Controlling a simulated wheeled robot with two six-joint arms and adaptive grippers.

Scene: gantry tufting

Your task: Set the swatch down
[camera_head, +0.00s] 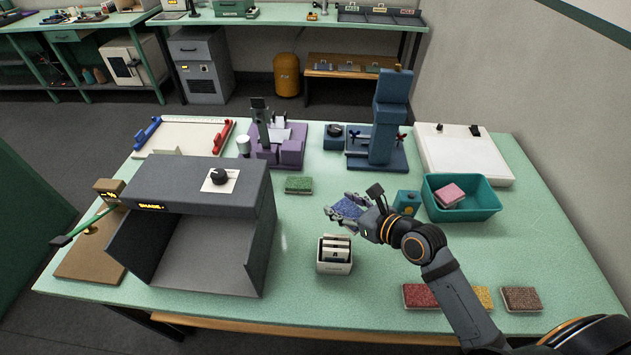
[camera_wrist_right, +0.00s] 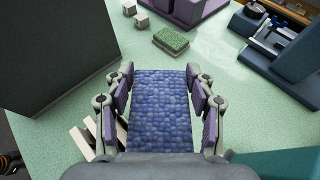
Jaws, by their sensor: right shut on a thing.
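A blue tufted swatch (camera_wrist_right: 163,108) is held between the fingers of my right gripper (camera_head: 346,212). The right wrist view shows the finger pads pressed along both of its long sides. In the head view the swatch (camera_head: 347,208) is small and partly covered by the fingers, above the middle of the green table. I cannot tell its exact height above the table. A green swatch (camera_head: 299,185) lies flat on the table beyond the gripper, and it also shows in the right wrist view (camera_wrist_right: 171,41). My left gripper does not show in either view.
A grey shade box (camera_head: 200,185) stands to the left, and a white card holder (camera_head: 334,258) sits below the gripper in the picture. A teal bin (camera_head: 464,207) with a pink swatch (camera_head: 450,195) stands to the right. Red (camera_head: 420,296), yellow (camera_head: 484,298) and brown (camera_head: 521,299) swatches lie near the front edge.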

